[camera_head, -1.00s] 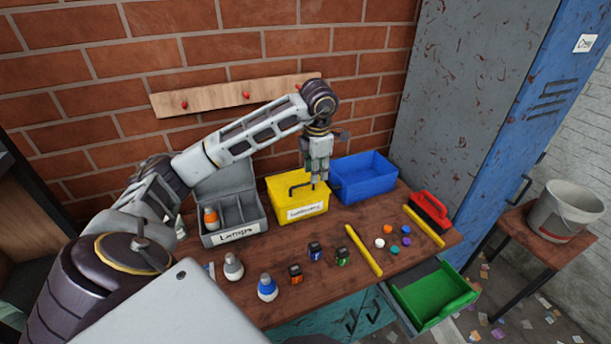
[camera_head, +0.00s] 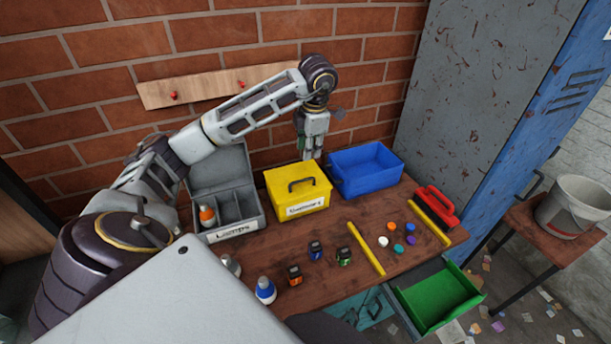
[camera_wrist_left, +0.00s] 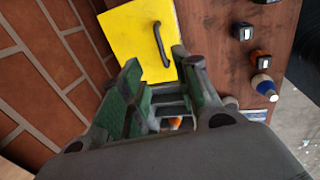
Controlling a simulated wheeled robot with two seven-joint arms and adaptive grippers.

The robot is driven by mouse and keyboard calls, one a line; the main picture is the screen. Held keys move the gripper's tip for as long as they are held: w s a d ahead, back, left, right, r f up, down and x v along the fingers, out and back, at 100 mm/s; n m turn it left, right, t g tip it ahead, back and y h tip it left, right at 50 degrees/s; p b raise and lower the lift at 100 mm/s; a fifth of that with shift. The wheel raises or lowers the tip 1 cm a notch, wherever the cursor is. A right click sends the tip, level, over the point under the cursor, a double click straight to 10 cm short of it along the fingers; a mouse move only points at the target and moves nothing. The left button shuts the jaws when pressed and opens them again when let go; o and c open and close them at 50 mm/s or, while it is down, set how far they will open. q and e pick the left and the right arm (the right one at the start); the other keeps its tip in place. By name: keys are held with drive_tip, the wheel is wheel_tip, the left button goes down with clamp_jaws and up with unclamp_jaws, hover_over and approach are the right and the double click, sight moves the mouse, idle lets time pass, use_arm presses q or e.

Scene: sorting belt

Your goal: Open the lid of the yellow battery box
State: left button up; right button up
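The yellow battery box (camera_head: 283,205) stands on the wooden table between the grey and blue boxes, with its lid shut. A dark handle (camera_head: 301,184) is on top of the lid, and a white label is on the front. In the left wrist view the yellow lid (camera_wrist_left: 135,32) and its handle (camera_wrist_left: 162,45) lie just beyond the fingertips. My left gripper (camera_head: 312,156) points down at the back right corner of the box, behind the handle. Its fingers (camera_wrist_left: 156,72) are apart with nothing between them. Contact with the lid cannot be told. My right gripper is out of view.
The grey lamp box (camera_head: 235,232), with its lid up, stands close on the left. The blue bin (camera_head: 367,182) is close on the right. Batteries, lamps, coloured caps and a yellow bar (camera_head: 366,249) lie in front. The brick wall is close behind.

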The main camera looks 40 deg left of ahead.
sight(305, 179)
use_arm(q)
drive_tip(key=f, duration=0.4)
drive_tip(key=a+f, duration=0.1)
drive_tip(key=f, duration=0.3)
drive_tip(key=w+a+f+p, duration=0.1)
drive_tip(key=f, duration=0.4)
drive_tip(key=shift+w+a, duration=0.1)
drive_tip(key=shift+a, duration=0.05)
drive_tip(key=shift+f, duration=0.25)
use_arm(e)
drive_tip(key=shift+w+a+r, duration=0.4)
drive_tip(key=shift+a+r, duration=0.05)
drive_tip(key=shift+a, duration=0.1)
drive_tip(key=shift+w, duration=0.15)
use_arm(q)
clamp_jaws()
